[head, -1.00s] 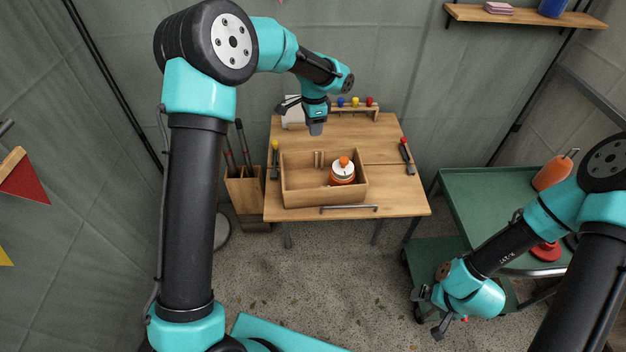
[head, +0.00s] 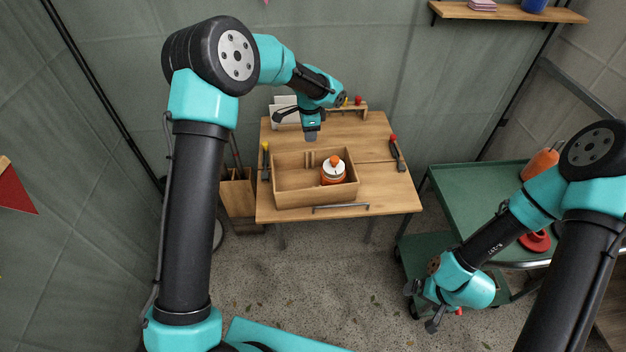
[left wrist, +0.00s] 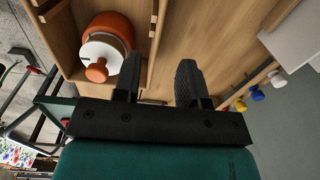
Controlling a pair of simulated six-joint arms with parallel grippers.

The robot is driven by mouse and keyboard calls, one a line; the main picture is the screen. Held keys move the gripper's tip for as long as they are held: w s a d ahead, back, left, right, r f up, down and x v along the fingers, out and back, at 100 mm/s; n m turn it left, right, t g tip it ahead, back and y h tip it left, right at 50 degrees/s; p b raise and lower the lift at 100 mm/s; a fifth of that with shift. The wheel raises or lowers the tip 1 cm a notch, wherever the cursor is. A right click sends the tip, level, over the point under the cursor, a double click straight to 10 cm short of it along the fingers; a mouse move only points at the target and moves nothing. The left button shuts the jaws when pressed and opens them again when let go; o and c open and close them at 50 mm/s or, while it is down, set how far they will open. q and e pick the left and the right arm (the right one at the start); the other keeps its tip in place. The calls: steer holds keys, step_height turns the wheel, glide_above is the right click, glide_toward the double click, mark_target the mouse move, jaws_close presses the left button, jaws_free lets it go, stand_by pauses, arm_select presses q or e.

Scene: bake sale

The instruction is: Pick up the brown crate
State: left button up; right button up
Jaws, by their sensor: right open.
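The brown crate (head: 317,195) is an open wooden box on the wooden table, with an orange jar (head: 333,176) with a white lid inside at its right. My left gripper (head: 310,138) is at the crate's far wall, pointing down. In the left wrist view its two fingers (left wrist: 158,82) are apart, and the crate's wall (left wrist: 156,35) runs toward the gap between them. Whether the fingers touch the wall cannot be told. My right gripper (head: 422,308) is open and empty, low at the right, away from the table.
The table (head: 385,200) also holds tools at the crate's left and right, and a rack (head: 350,111) with coloured knobs behind. A grey bar handle (head: 341,207) is at the front edge. A green cart (head: 465,200) stands to the right.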

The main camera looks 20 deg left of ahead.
mark_target(310, 150)
arm_select(q)
step_height(310, 150, down, 6)
steer(key=shift+w, duration=0.1)
stand_by(0.4)
steer(key=shift+a+f, duration=0.1)
steer(key=shift+f, duration=2.5)
jaws_close()
steer(key=shift+w+r, duration=0.1)
